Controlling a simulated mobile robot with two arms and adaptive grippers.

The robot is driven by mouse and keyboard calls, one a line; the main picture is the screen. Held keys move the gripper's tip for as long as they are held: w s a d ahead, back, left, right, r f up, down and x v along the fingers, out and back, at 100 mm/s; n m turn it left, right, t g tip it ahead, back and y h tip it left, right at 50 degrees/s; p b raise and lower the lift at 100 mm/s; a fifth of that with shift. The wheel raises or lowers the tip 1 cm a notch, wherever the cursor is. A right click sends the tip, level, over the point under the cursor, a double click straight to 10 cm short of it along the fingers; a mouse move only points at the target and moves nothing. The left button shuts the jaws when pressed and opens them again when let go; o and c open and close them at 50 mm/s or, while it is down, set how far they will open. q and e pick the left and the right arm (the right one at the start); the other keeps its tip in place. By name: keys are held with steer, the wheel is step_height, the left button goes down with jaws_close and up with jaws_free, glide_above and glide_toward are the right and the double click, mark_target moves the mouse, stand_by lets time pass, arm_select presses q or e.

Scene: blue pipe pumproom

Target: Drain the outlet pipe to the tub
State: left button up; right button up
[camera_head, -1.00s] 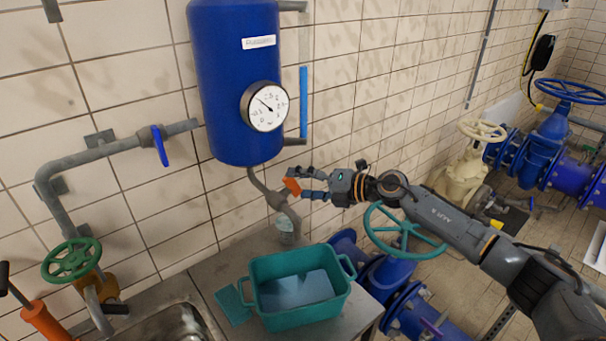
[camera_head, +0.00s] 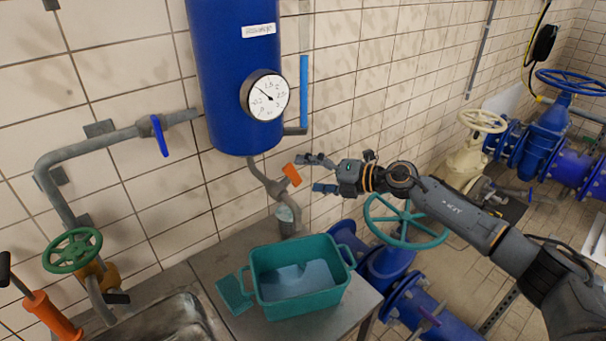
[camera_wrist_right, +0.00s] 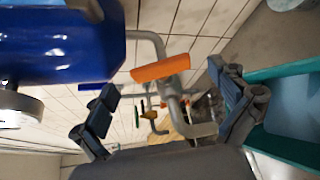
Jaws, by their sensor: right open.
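The outlet pipe (camera_head: 262,176) runs down from the blue tank and carries a valve with an orange handle (camera_head: 292,174). Its lower end (camera_head: 287,215) hangs above the back of the teal tub (camera_head: 300,303). The tub stands on the grey counter with a bluish surface inside. My right gripper (camera_head: 318,174) is open, just right of the orange handle. In the right wrist view the handle (camera_wrist_right: 160,69) shows between the spread fingers (camera_wrist_right: 168,105), ahead of them and apparently not gripped. My left gripper is not in view.
The blue tank (camera_head: 232,80) bears a round gauge (camera_head: 265,96). A pipe with a blue lever (camera_head: 159,136) and a green handwheel (camera_head: 72,250) are at left, near a sink (camera_head: 165,320). A teal handwheel (camera_head: 405,222) stands below my right arm. A teal cloth-like piece (camera_head: 234,292) lies beside the tub.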

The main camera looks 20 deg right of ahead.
steer(key=v, duration=1)
steer(key=shift+s+d+r, duration=0.1)
steer(key=shift+s, duration=0.05)
